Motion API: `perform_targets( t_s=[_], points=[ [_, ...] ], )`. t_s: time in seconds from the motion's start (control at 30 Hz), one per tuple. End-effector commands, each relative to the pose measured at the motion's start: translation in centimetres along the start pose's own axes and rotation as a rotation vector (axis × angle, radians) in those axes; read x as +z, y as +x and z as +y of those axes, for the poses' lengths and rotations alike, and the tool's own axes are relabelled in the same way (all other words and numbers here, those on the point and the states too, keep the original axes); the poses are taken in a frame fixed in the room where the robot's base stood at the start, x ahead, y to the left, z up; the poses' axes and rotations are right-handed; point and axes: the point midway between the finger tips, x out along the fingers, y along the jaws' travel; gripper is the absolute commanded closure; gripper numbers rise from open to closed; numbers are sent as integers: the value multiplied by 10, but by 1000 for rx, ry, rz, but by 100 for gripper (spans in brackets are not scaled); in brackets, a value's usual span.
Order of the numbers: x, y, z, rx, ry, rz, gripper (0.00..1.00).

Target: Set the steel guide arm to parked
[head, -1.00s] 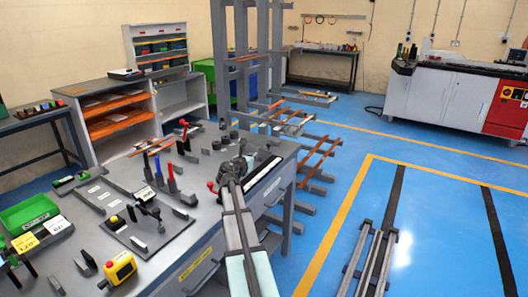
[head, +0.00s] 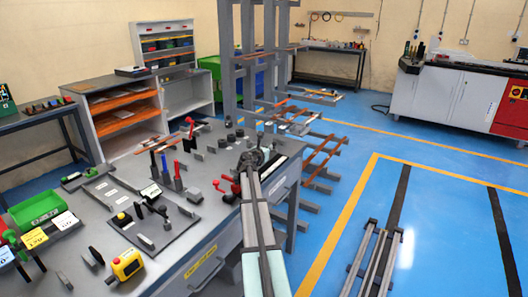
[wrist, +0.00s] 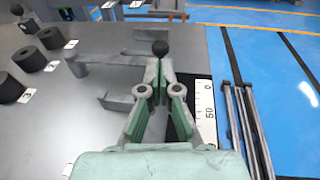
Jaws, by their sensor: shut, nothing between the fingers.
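The steel guide arm (wrist: 112,59) looks like a thin grey bar on the bench in the wrist view. It runs from a round grey pivot (wrist: 76,65) at the left to a black ball knob (wrist: 160,48) at the right. My gripper (wrist: 159,67) is shut and empty, with its fingertips just below the knob in the picture. I cannot tell whether they touch it. In the head view my gripper (head: 250,160) is over the bench's right side, and my arm and gripper hide most of the guide arm there.
Black cylinders (wrist: 31,61) with number labels stand at the left in the wrist view. A white scale (wrist: 205,110) lies along the bench edge at the right. A red handle (head: 222,186) is left of my gripper. Blue floor lies beyond the bench.

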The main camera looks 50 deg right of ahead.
Motion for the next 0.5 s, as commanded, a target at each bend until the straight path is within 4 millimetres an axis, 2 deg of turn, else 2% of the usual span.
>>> perform_targets(
  t_s=[0.03,0.2,0.5],
  points=[
    [2,11,1,-1,0,0,100],
    [1,28,1,0,0,0,100],
    [0,34,0,1,-1,0,100]
  ],
)
